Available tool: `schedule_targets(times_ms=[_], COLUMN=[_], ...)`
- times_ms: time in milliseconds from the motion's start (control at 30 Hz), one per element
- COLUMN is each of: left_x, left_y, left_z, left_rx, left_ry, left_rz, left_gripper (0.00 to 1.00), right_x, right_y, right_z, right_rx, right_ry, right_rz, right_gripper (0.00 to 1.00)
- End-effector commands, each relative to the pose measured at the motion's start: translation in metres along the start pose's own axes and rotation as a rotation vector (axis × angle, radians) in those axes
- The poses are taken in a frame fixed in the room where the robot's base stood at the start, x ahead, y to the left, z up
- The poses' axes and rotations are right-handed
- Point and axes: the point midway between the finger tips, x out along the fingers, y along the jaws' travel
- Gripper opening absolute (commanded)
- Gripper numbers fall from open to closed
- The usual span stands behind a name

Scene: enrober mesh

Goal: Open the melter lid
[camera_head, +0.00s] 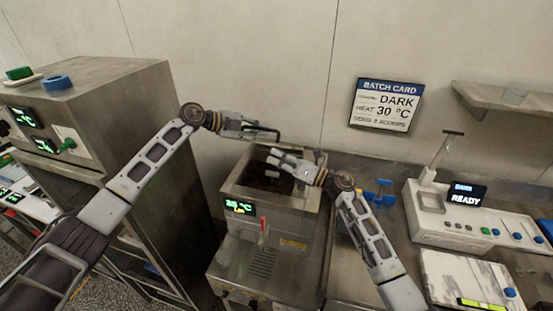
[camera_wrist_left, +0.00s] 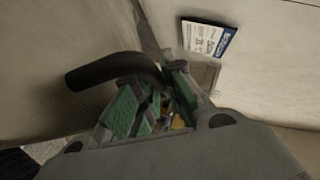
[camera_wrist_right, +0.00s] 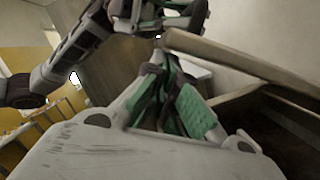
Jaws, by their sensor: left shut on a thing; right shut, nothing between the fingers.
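The melter (camera_head: 268,240) stands at the middle of the head view, with a green temperature display on its front. Its top opening (camera_head: 262,172) is dark inside and largely uncovered. The lid appears raised at the back, mostly hidden; what looks like its metal edge (camera_wrist_right: 240,65) crosses the right wrist view. My left gripper (camera_head: 252,131) is shut on the dark curved lid handle (camera_wrist_left: 110,72), above the melter's back. My right gripper (camera_head: 283,163) is shut and empty over the opening. Whether it touches the lid cannot be told.
A tall steel cabinet (camera_head: 90,90) stands left of the melter. On the counter at right are a blue object (camera_head: 379,190), a white device reading READY (camera_head: 440,222) and a scale (camera_head: 468,280). A batch card (camera_head: 386,104) hangs on the wall.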

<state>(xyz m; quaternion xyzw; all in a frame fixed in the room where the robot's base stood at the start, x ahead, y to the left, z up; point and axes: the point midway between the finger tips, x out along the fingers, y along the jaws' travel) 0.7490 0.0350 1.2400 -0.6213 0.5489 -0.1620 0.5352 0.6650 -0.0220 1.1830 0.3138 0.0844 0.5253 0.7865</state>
Motion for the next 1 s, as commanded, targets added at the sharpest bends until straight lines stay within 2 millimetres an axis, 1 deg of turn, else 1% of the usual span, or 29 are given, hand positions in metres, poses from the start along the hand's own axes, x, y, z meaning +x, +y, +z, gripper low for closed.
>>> schedule_targets(times_ms=[300,600,633,767,800,1000], left_x=[0.000,0.002,0.002,0.003,0.003,0.003], left_y=[0.000,0.005,0.006,0.007,0.007,0.008], left_z=[0.000,0.000,0.000,0.000,0.000,0.000], left_rx=[0.000,-0.001,-0.001,-0.003,-0.004,-0.006], left_ry=[-0.001,0.003,0.003,0.003,0.003,0.003], left_rz=[0.000,0.011,0.011,0.013,0.014,0.014], left_gripper=[0.00,0.00,0.14,0.30,0.33,0.33], right_x=[0.004,0.004,0.004,0.004,0.004,0.005], right_y=[0.002,0.002,0.003,0.003,0.003,0.004], right_z=[0.020,0.027,0.027,0.027,0.027,0.027], right_rx=[-0.003,-0.005,-0.005,-0.005,-0.006,-0.006], right_ry=[-0.004,-0.013,-0.013,-0.014,-0.014,-0.015], right_rz=[-0.002,-0.002,-0.001,0.000,0.000,0.001], right_gripper=[0.00,0.00,0.00,0.00,0.00,0.00])
